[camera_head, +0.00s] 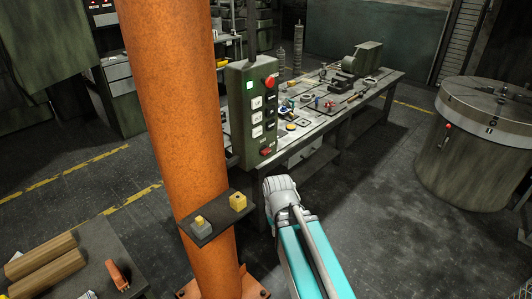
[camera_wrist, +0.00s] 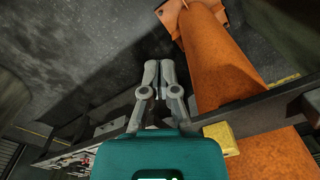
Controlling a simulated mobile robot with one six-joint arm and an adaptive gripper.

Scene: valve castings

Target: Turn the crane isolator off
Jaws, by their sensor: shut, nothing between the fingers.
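A grey-green control box (camera_head: 252,112) stands beside the orange column in the head view. It bears a lit green square (camera_head: 249,86), a red knob (camera_head: 269,82) at the top right, several labelled switches and a small red control (camera_head: 266,152) near the bottom. I cannot tell for sure which of these is the crane isolator, or read its position. My gripper (camera_head: 281,188) is just below and right of the box, apart from it as far as I can see. In the wrist view my gripper (camera_wrist: 160,68) has its fingers together with nothing between them. The box is not clearly visible there.
The orange column (camera_head: 173,110) carries a small shelf (camera_head: 212,222) with two yellow-topped blocks. A workbench (camera_head: 345,108) with small parts stands behind the box. A round machine table (camera_head: 485,110) is at right. A low table (camera_head: 80,265) is at lower left.

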